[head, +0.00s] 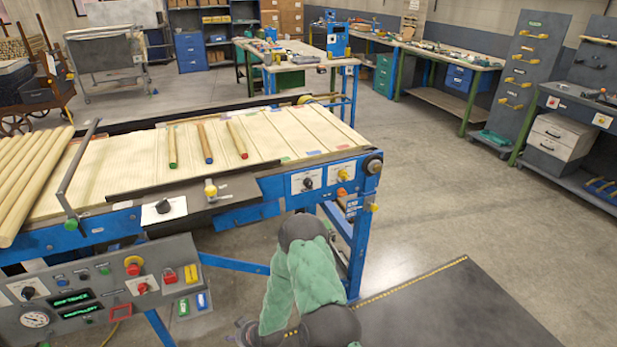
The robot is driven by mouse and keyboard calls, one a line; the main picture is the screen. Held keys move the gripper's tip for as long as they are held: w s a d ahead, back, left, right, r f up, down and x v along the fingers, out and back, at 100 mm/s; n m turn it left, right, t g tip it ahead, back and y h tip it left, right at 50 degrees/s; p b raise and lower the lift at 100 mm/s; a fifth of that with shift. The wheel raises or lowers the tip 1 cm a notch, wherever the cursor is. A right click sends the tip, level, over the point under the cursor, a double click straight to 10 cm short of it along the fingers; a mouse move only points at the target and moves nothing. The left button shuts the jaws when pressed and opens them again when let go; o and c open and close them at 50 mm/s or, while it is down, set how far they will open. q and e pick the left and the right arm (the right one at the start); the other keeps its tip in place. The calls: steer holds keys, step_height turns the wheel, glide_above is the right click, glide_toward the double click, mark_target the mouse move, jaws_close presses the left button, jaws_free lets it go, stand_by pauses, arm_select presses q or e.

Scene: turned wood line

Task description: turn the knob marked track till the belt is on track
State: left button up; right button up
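The belt (110,170) is pale and runs across the blue-framed conveyor. My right arm, in a green sleeve, is bent in front of the conveyor's right end. Its dark gripper (243,331) is low at the bottom edge, apart from the knobs, its fingers unclear. My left gripper is out of view.
Three rods with green, blue and red ends, one the red-ended rod (238,139), lie on the belt. A grey control panel (105,288) with buttons, displays and a gauge hangs at lower left. A dark mat (455,310) lies at right. Floor right of the conveyor is clear.

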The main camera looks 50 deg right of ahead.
steer(key=w+d+r+m+t+h+p, duration=0.1)
steer(key=w+d+r+t+h+p, duration=0.1)
steer(key=d+r, duration=0.45)
steer(key=w+d+r+m+t+h+p, duration=0.1)
steer(key=d+r, duration=0.2)
steer(key=d, duration=0.6)
steer(key=t+h+p, duration=0.4)
steer(key=h+p, duration=0.2)
steer(key=p, duration=0.1)
glide_toward(310, 186)
arm_select(q)
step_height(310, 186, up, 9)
steer(key=b, duration=0.2)
arm_select(e)
steer(key=x, duration=0.9)
steer(key=shift+r, duration=0.1)
